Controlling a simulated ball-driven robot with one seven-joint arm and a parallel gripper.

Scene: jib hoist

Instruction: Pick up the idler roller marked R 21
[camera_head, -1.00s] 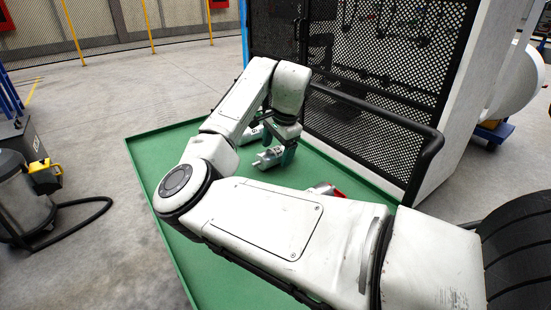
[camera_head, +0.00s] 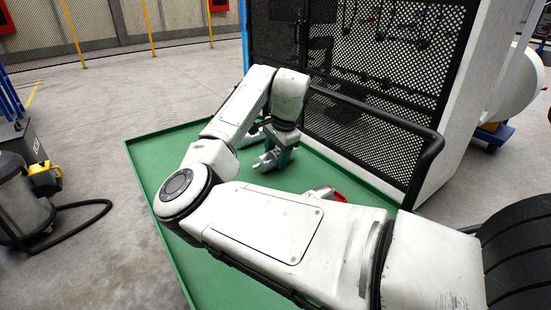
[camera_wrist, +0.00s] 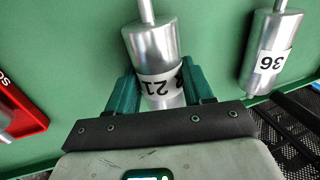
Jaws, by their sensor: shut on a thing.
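The idler roller marked 21 (camera_wrist: 151,50) is a silver cylinder with a thin shaft and a white label; the letter before the number is partly hidden by a finger. In the wrist view it lies between the two green fingers of my gripper (camera_wrist: 158,85), which is shut on it. In the head view my gripper (camera_head: 279,157) points down at the green surface, with the roller's end (camera_head: 262,163) showing at its left. I cannot tell whether the roller touches the surface.
A second roller marked 36 (camera_wrist: 272,50) lies to the right in the wrist view, apart from my gripper. A red object (camera_wrist: 18,108) lies to the left. The green platform (camera_head: 160,150) has free room at left. A black mesh guard (camera_head: 375,85) and rail stand behind.

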